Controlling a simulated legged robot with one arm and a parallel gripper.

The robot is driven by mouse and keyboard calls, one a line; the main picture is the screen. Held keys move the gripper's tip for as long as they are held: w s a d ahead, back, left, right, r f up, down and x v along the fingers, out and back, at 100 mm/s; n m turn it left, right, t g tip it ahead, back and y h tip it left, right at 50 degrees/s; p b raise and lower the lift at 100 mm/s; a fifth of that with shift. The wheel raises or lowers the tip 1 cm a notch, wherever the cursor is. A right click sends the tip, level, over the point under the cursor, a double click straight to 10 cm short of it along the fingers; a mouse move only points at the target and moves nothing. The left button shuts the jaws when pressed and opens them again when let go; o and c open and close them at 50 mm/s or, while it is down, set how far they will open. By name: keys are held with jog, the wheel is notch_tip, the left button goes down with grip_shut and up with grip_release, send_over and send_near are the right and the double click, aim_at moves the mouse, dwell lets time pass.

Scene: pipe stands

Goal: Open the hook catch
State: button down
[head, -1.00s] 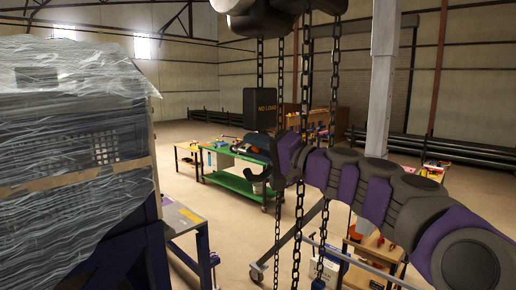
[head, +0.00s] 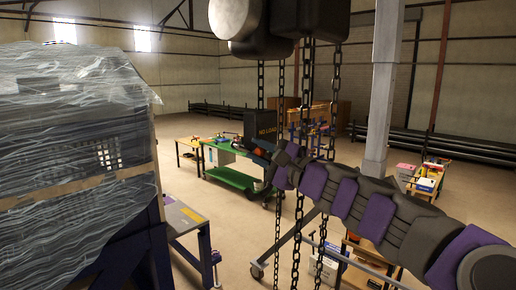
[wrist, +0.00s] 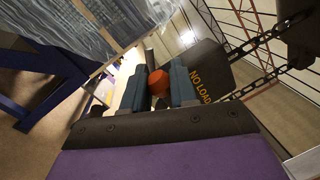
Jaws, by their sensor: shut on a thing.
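The black hook block (head: 261,123) marked NO LOAD hangs on chains in the middle of the head view. It also shows in the wrist view (wrist: 205,68), just beyond and right of my fingers. My gripper (head: 262,158) is at the left end of my arm, just under the block. In the wrist view my two teal fingers (wrist: 158,90) are shut on a round orange knob (wrist: 158,82). A dark bar (wrist: 149,57) shows just past the knob. The hook and its catch are small or hidden here, and I cannot tell the catch's position.
Chains (head: 299,220) hang close by my arm. A hoist body (head: 268,25) hangs above. A wrapped crate (head: 75,150) on a blue stand fills the left. A green workbench (head: 230,178) stands behind the gripper. A grey column (head: 382,90) rises at right.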

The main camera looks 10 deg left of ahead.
jog(key=shift+w+m, duration=0.15)
jog(key=shift+m, duration=0.25)
jog(key=c, duration=1.2)
grip_release()
jog(key=shift+d, duration=0.1)
jog(key=shift+o, duration=1.4)
jog(key=shift+w+d, duration=0.1)
jog(key=shift+w, duration=0.05)
jog(key=b+v, duration=0.2)
jog(key=v, duration=1.5)
jog(key=shift+d+b, duration=0.2)
jog(key=shift+b, duration=0.15)
jog(key=shift+f, duration=0.1)
